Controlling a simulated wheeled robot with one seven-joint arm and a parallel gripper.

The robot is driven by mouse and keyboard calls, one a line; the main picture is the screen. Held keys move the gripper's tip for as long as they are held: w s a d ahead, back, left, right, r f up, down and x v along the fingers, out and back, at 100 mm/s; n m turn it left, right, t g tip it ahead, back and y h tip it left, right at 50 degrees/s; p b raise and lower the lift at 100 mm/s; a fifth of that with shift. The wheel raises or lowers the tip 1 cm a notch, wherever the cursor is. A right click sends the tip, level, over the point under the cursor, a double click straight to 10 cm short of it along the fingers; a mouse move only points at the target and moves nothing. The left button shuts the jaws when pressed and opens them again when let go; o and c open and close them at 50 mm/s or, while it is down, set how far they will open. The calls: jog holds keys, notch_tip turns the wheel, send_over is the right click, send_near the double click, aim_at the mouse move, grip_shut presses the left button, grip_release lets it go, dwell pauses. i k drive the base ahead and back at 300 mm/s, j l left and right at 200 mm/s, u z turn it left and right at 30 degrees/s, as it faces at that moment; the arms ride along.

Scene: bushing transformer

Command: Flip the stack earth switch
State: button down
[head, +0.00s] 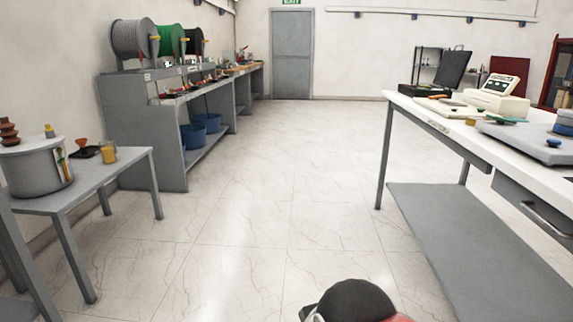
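I cannot make out a stack earth switch for certain at this distance. On the left grey table stands a grey cylindrical tank (36,167) with a brown ribbed bushing (9,133) on top and small yellow and red parts on its side. A small yellowish post (49,131) rises from its lid. A dark rounded part at the bottom middle seems to be part of my own arm. My gripper does not show.
The left table (128,161) also holds an orange funnel and a yellow cup (108,153). Behind it a grey workbench (145,150) carries cable reels (131,40). A white-topped table (410,104) with instruments stands right. The tiled floor (285,200) between is clear towards a grey door (292,55).

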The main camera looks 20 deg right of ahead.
aim_at(501, 119)
jog(key=i+l+z, duration=0.5)
jog(key=i, duration=0.3)
jog(key=i+l+z, duration=0.25)
jog(key=i, duration=0.2)
jog(key=i+l+z, duration=0.1)
jog(key=i+l, duration=0.15)
jog(key=l, duration=0.25)
jog(key=z, duration=0.05)
